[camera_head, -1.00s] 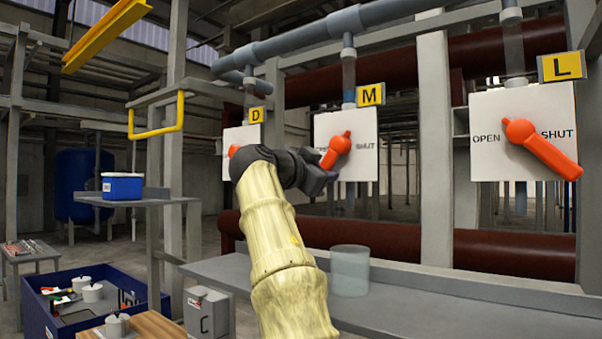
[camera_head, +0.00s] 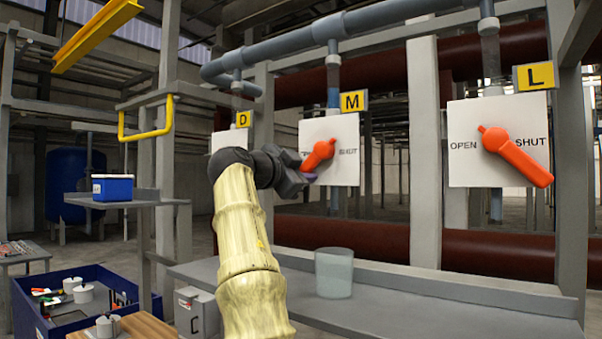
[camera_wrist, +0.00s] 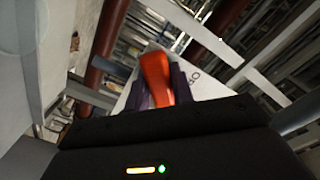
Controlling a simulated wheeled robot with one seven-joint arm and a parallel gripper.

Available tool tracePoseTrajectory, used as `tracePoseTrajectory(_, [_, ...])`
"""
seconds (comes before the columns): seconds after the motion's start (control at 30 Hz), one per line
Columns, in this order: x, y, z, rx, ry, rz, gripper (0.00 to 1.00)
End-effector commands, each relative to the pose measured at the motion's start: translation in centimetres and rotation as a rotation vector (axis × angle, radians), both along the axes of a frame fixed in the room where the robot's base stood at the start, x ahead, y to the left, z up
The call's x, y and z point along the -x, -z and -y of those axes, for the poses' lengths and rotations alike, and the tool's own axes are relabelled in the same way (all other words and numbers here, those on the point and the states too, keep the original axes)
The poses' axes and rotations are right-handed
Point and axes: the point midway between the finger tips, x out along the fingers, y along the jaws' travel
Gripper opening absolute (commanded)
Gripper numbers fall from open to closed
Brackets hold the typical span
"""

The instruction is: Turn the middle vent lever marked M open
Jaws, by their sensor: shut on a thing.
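The orange vent lever M (camera_head: 318,154) sits on a white plate (camera_head: 345,172) under the yellow M sign (camera_head: 353,101). Its handle slants down and left from the pivot, toward the OPEN side, whose word is largely hidden. SHUT is readable at the right. My gripper (camera_head: 304,177) is at the lower left end of the handle. In the wrist view, the gripper's dark jaws (camera_wrist: 160,88) are shut on the orange handle (camera_wrist: 156,72), one on each side.
The L lever (camera_head: 515,156) on the right points down toward SHUT. The D plate (camera_head: 229,138) is at the left, partly behind my arm. A grey shelf (camera_head: 400,302) with a clear container (camera_head: 334,273) runs below. A blue crate (camera_head: 40,335) stands at lower left.

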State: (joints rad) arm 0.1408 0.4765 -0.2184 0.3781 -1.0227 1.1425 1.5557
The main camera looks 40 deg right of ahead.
Motion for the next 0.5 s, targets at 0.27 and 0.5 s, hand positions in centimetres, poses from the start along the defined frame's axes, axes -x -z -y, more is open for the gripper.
tracePoseTrajectory(0.27, [0.06, -0.29, -0.13, 0.003, -0.004, 0.008, 0.45])
tracePoseTrajectory(0.5, [0.0, -0.14, -0.18, 0.002, -0.004, 0.004, 0.45])
